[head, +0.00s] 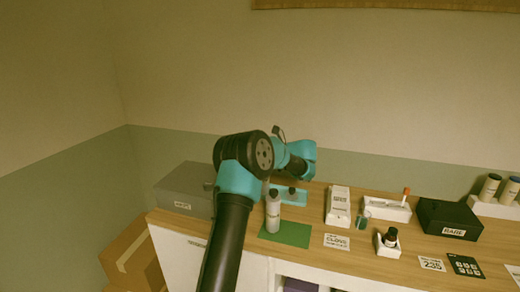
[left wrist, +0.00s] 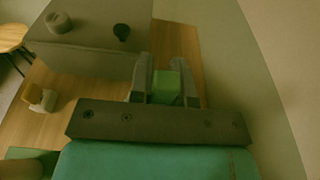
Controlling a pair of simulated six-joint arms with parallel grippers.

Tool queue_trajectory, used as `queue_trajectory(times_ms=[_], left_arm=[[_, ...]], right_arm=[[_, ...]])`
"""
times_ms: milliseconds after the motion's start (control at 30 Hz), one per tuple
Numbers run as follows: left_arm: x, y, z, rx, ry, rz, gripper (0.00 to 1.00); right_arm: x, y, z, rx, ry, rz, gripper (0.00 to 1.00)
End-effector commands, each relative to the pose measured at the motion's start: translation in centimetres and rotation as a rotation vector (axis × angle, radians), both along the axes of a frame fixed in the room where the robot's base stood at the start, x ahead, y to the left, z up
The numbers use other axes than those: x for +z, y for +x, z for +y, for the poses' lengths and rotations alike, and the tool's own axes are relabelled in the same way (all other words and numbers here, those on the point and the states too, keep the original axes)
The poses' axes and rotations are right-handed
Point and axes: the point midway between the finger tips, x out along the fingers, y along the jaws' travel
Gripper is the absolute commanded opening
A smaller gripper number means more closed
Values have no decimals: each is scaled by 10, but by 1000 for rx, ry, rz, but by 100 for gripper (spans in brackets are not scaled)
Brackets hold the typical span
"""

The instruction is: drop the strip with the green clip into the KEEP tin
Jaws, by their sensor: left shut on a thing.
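My left gripper (left wrist: 163,70) is shut on the green clip (left wrist: 168,88), which shows between its two fingers in the left wrist view. The strip itself cannot be made out. In the head view my left arm rises in front of the table, and the fingers are hidden behind its wrist. The grey tin (head: 178,190), its label too small to read surely, stands at the table's left end. A large grey box-like surface (left wrist: 85,55), likely the same tin, lies ahead and left of the fingers in the wrist view. My right gripper is not in view.
A pale bottle (head: 273,212) stands on a green mat (head: 292,236), near a teal tray (head: 300,198). Rightward are a white box (head: 338,203), a white tray (head: 388,212), a small dark bottle (head: 390,238) and a black RARE box (head: 448,216). Cards lie in front.

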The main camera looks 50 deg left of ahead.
Motion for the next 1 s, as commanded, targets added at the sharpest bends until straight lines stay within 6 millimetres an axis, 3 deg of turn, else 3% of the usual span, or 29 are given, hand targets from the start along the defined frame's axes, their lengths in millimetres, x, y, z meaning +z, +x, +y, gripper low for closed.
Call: queue_trajectory(times_ms=[367, 400, 700, 1000], left_arm=[[-4, 0, 0, 0, 0, 0, 0], [-4, 0, 0, 0, 0, 0, 19], [-4, 0, 0, 0, 0, 0, 48], [-4, 0, 0, 0, 0, 0, 48]], right_arm=[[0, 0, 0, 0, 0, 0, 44], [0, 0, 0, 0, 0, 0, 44], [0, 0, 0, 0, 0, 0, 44], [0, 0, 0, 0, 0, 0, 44]])
